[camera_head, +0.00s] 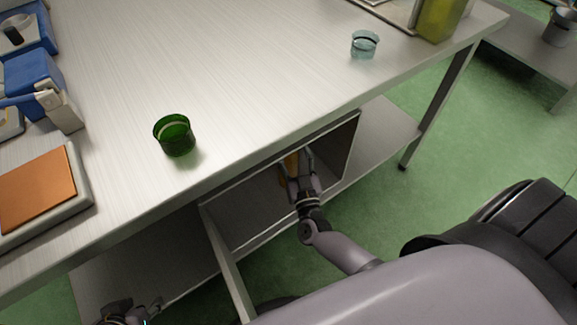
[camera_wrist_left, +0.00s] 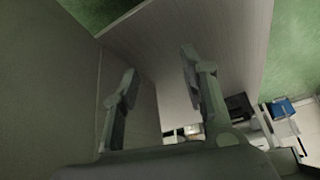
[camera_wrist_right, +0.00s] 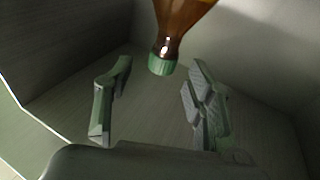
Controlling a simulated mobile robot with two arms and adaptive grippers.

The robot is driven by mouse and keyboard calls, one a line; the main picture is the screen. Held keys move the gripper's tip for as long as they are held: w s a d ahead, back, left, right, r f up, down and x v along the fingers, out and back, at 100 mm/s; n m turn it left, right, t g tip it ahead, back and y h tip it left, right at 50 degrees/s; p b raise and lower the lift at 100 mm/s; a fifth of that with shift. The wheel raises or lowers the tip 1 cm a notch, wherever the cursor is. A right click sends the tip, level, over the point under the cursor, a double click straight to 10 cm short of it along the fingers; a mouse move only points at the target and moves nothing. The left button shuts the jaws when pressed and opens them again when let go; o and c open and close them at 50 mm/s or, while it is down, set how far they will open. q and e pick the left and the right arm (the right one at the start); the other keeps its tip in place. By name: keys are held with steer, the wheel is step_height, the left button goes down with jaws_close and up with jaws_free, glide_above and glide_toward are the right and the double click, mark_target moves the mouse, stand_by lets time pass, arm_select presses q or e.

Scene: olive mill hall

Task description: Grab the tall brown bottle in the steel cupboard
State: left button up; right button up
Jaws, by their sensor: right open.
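The brown bottle (camera_wrist_right: 183,22) with a green cap (camera_wrist_right: 162,66) shows in the right wrist view, cut off by the top edge. In the head view a small orange-brown part of it (camera_head: 290,162) shows inside the steel cupboard (camera_head: 345,140) under the table, mostly hidden by my right gripper (camera_head: 299,170). My right gripper (camera_wrist_right: 155,95) is open, and the cap lies in line with the gap between its fingers, not gripped. My left gripper (camera_head: 140,312) is low at the bottom left; its fingers are apart and empty in the left wrist view (camera_wrist_left: 160,75).
The tabletop (camera_head: 250,60) above carries a green cup (camera_head: 175,135), a clear glass (camera_head: 364,45), a scale with an orange top (camera_head: 38,188) and a yellow-green container (camera_head: 438,18). The cupboard walls close in around my right gripper. Green floor (camera_head: 400,210) lies right of the table.

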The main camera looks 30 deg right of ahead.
steer(key=b+x, duration=0.1)
steer(key=x, duration=0.3)
steer(key=shift+w+a+f, duration=0.1)
steer(key=shift+w+f, duration=0.05)
steer(key=shift+w, duration=0.35)
arm_select(q)
steer(key=w+d+r+t+h, duration=0.1)
steer(key=w+d+r+t, duration=0.1)
steer(key=w, duration=0.4)
steer(key=shift+w+r+t, duration=0.15)
steer(key=shift+r+t, duration=0.45)
steer(key=shift+t, duration=0.2)
arm_select(e)
steer(key=shift+c, duration=0.2)
jaws_close()
steer(key=shift+r, duration=0.2)
